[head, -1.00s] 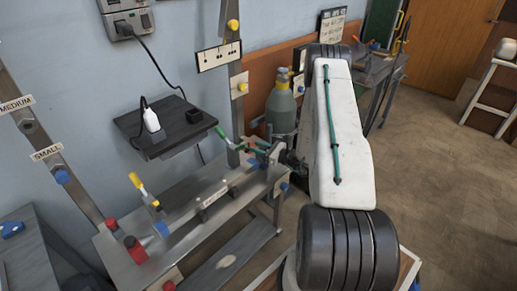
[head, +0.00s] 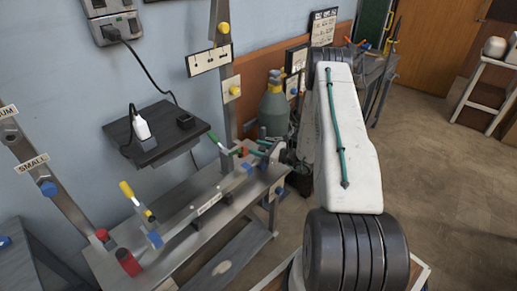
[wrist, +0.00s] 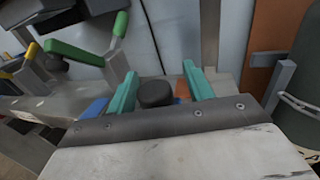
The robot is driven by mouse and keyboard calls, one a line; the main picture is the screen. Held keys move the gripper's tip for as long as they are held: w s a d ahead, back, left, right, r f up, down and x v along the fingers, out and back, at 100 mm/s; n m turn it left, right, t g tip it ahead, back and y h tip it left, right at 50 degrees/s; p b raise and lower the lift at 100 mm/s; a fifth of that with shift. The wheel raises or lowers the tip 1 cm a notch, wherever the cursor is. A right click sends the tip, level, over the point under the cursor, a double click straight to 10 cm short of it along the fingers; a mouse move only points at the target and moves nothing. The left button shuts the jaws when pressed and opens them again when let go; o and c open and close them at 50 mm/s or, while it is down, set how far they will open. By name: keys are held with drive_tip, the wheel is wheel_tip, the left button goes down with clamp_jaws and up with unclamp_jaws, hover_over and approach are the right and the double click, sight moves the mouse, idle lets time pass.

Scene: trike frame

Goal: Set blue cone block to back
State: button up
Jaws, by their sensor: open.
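Several small blue pieces sit on the steel bench fixture, and I cannot tell which is the cone block. In the head view one blue piece (head: 155,239) is beside the yellow-handled clamp, and another blue piece (head: 247,167) is farther along toward the bench's right end. In the wrist view a blue piece (wrist: 94,108) shows just left of my gripper (wrist: 160,88). Its teal fingers are apart. A dark round knob (wrist: 155,94) shows between them, with no visible grip on it. In the head view my white arm link partly hides the gripper area.
Green-handled (head: 214,138) and yellow-handled (head: 128,191) clamps rise from the bench (head: 205,225). A black wall shelf (head: 150,133) overhangs behind. A grey-green bottle (head: 273,112) stands near the right end. Open floor (head: 430,160) lies to the right.

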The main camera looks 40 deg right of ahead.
drive_tip(key=v, duration=0.7)
drive_tip(key=shift+s+d, duration=0.15)
drive_tip(key=shift+s, duration=0.15)
drive_tip(key=a+r+n+g+y, duration=0.6)
drive_tip(key=a+r+n+g, duration=0.65)
drive_tip(key=a+r, duration=0.95)
drive_tip(key=s+a+r+n+g+h, duration=0.3)
drive_tip(key=s+a+r+n+g, duration=0.1)
drive_tip(key=s+a+r+n, duration=0.5)
drive_tip(key=s+r+n+h, duration=0.3)
drive_tip(key=s+n+h, duration=0.2)
drive_tip(key=s, duration=0.5)
drive_tip(key=s+r+n+t+h, duration=0.1)
drive_tip(key=s+r+n+h, duration=0.2)
drive_tip(key=s, duration=0.8)
drive_tip(key=shift+a+r+n+h, duration=0.35)
drive_tip(key=shift+n+h, duration=0.5)
drive_tip(key=shift+h, duration=0.35)
